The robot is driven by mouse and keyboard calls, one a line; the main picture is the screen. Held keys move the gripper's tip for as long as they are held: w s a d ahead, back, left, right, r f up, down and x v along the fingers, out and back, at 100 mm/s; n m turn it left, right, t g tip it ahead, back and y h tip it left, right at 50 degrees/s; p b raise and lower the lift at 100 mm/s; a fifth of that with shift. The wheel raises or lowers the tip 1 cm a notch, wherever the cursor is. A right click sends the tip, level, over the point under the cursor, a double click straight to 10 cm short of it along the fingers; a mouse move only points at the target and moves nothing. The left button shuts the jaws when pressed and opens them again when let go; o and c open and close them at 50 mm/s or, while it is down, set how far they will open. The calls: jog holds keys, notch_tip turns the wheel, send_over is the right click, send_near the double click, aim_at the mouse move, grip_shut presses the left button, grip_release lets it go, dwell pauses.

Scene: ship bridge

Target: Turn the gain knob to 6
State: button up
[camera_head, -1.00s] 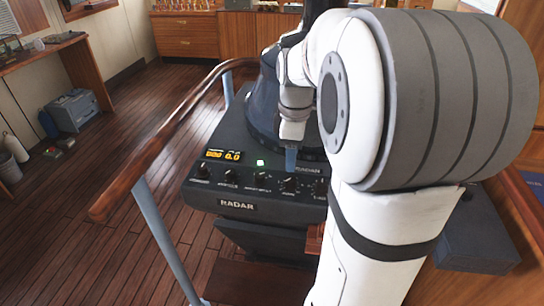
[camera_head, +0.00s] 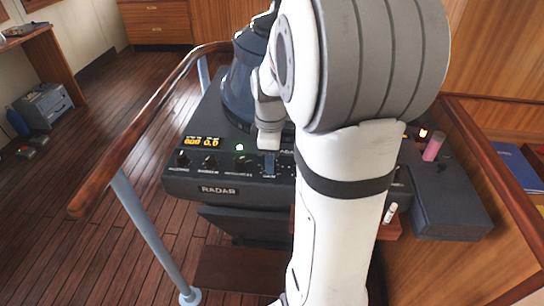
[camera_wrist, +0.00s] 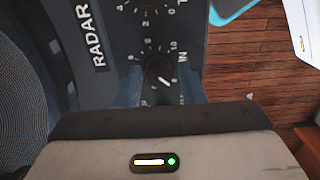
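The black radar console (camera_head: 217,190) shows in the head view with a row of dark knobs along its front and an amber display (camera_head: 202,142). My gripper (camera_head: 268,163) points down at the panel and its blue fingers cover a knob right of the middle. In the wrist view my gripper (camera_wrist: 161,92) has its blue fingers apart, one on each side of a black knob (camera_wrist: 158,70) with a white pointer line. Whether they touch it I cannot tell. A numbered dial surrounds this knob; part of its label, ending in "IN", shows beside it.
Another knob (camera_wrist: 147,5) shows at the top of the wrist view. A wooden handrail (camera_head: 150,120) on a grey-blue post runs left of the console. A pink cylinder (camera_head: 434,146) stands at the console's right.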

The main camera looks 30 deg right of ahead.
jog(key=c, duration=0.6)
jog(key=shift+d, duration=0.25)
jog(key=shift+c, duration=0.3)
jog(key=shift+a, duration=0.2)
jog(key=shift+m, duration=1.8)
jog(key=m, duration=0.3)
jog(key=shift+m+b, duration=0.3)
jog(key=shift+b, duration=0.05)
jog(key=m, duration=0.3)
jog(key=shift+m, duration=0.4)
jog(key=m, duration=0.8)
jog(key=shift+b, duration=0.35)
jog(key=m, duration=0.4)
jog(key=shift+m, duration=0.3)
jog(key=m, duration=0.4)
jog(key=shift+m, duration=2.2)
